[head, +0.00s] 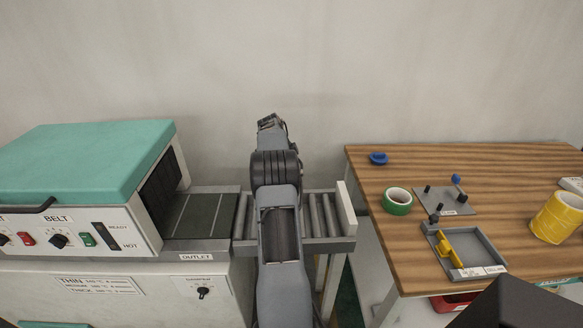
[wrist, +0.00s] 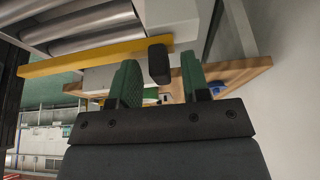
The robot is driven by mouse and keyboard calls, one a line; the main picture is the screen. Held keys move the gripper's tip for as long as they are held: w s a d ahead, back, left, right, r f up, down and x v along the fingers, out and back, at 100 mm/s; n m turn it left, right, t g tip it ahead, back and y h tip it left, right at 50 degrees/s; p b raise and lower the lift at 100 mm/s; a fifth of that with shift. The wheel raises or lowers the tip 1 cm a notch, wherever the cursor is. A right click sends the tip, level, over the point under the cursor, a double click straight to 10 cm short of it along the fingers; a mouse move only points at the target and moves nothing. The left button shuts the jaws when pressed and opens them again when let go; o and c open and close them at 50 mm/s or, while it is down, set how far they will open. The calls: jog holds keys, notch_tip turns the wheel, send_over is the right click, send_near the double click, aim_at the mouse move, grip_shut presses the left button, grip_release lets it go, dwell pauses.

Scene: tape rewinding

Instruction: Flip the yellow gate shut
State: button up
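The yellow gate (wrist: 95,57) is a long yellow bar beside the rollers in the wrist view, with a black knob (wrist: 159,64) near its right end. In the head view my arm hides the gate. My gripper (wrist: 160,80) has two green-padded fingers, spread apart and empty. The knob appears between the fingertips, with a gap on both sides. Whether it lies fully between them in depth I cannot tell. In the head view my gripper (head: 270,122) is above the roller conveyor (head: 322,215), with its fingers hard to make out.
A teal-lidded belt machine (head: 85,160) with an outlet stands left of the rollers. At right, a wooden table (head: 400,165) holds a green tape roll (head: 397,201), a blue piece (head: 378,158), a grey tray (head: 490,240) with a yellow part, and yellow rolls (head: 557,217).

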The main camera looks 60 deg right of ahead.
jog(key=p+v, duration=0.2)
jog(key=v, duration=1.2)
jog(key=shift+f, duration=0.1)
dwell(0.4)
